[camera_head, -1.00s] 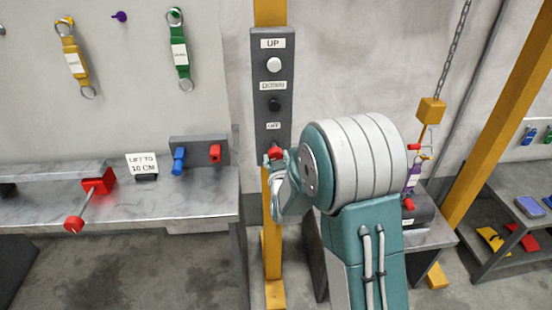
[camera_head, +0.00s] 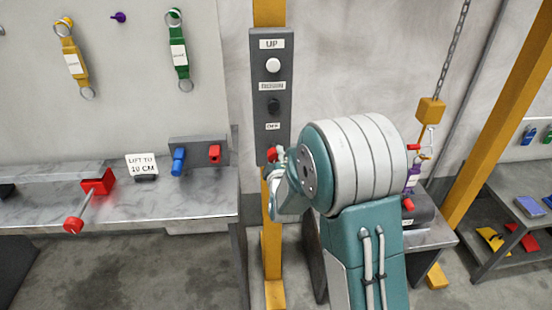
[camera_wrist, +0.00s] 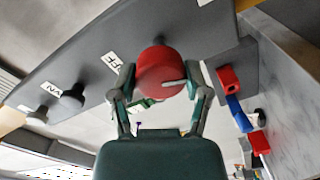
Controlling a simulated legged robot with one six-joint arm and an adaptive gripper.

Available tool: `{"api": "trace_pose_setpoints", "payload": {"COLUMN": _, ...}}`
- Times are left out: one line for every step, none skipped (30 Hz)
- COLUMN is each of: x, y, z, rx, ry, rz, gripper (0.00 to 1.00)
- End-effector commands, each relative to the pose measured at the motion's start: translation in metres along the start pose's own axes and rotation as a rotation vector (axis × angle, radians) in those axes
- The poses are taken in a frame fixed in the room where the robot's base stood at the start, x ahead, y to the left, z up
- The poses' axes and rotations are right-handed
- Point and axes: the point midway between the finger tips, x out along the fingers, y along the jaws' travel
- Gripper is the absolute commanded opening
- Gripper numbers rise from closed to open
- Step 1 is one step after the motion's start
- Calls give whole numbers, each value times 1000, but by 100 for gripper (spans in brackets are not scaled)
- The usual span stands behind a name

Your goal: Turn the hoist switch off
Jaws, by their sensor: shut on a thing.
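The dark grey switch panel (camera_head: 287,97) hangs on a yellow post, with a white UP button (camera_head: 272,65), a black DOWN button (camera_head: 273,106) and an OFF label (camera_head: 273,126). The red switch knob (camera_head: 272,154) is below that label, partly covered by my arm. In the wrist view the red knob (camera_wrist: 160,68) is large and round, at the panel's end beside the OFF label. My gripper (camera_wrist: 161,88) has one finger at each side of the knob and is shut on it. In the head view my gripper (camera_head: 280,165) is mostly hidden by my wrist.
A workbench (camera_head: 215,206) stands to the left, bearing a bracket with a blue and a red peg and a red-handled part (camera_head: 98,183). A chain with a yellow block (camera_head: 431,110) hangs to the right above another bench. Tagged straps hang on the left wall.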

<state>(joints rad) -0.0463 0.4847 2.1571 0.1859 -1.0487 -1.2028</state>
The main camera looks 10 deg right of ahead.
Motion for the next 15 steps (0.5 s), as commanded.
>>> {"api": "trace_pose_setpoints", "payload": {"x": 1, "y": 0, "z": -3, "rx": -39, "ry": 6, "rz": 0, "gripper": 14}}
{"api": "trace_pose_setpoints", "payload": {"x": 1, "y": 0, "z": -3, "rx": -62, "ry": 5, "rz": 0, "gripper": 14}}
{"api": "trace_pose_setpoints", "payload": {"x": 1, "y": 0, "z": -3, "rx": -92, "ry": 4, "rz": 1, "gripper": 14}}
{"api": "trace_pose_setpoints", "payload": {"x": 1, "y": 0, "z": -3, "rx": -113, "ry": 4, "rz": 1, "gripper": 14}}
{"api": "trace_pose_setpoints", "payload": {"x": 1, "y": 0, "z": -3, "rx": -133, "ry": 3, "rz": 1, "gripper": 14}}
{"api": "trace_pose_setpoints", "payload": {"x": 1, "y": 0, "z": -3, "rx": -158, "ry": 2, "rz": 1, "gripper": 14}}
{"api": "trace_pose_setpoints", "payload": {"x": 1, "y": 0, "z": -3, "rx": -175, "ry": 1, "rz": 1, "gripper": 14}}
{"api": "trace_pose_setpoints", "payload": {"x": 1, "y": 0, "z": -3, "rx": -192, "ry": 1, "rz": 1, "gripper": 14}}
{"api": "trace_pose_setpoints", "payload": {"x": 1, "y": -1, "z": -3, "rx": -212, "ry": 0, "rz": 1, "gripper": 14}}
{"api": "trace_pose_setpoints", "payload": {"x": 1, "y": -1, "z": -3, "rx": -226, "ry": 0, "rz": 1, "gripper": 14}}
{"api": "trace_pose_setpoints", "payload": {"x": 1, "y": -1, "z": -3, "rx": -238, "ry": -1, "rz": 1, "gripper": 14}}
{"api": "trace_pose_setpoints", "payload": {"x": 1, "y": -1, "z": -3, "rx": -254, "ry": -1, "rz": 0, "gripper": 14}}
{"api": "trace_pose_setpoints", "payload": {"x": 1, "y": -1, "z": -3, "rx": -263, "ry": -2, "rz": 0, "gripper": 14}}
{"api": "trace_pose_setpoints", "payload": {"x": 1, "y": -1, "z": -3, "rx": -272, "ry": -2, "rz": 0, "gripper": 14}}
{"api": "trace_pose_setpoints", "payload": {"x": 0, "y": -1, "z": -3, "rx": -284, "ry": -2, "rz": 0, "gripper": 14}}
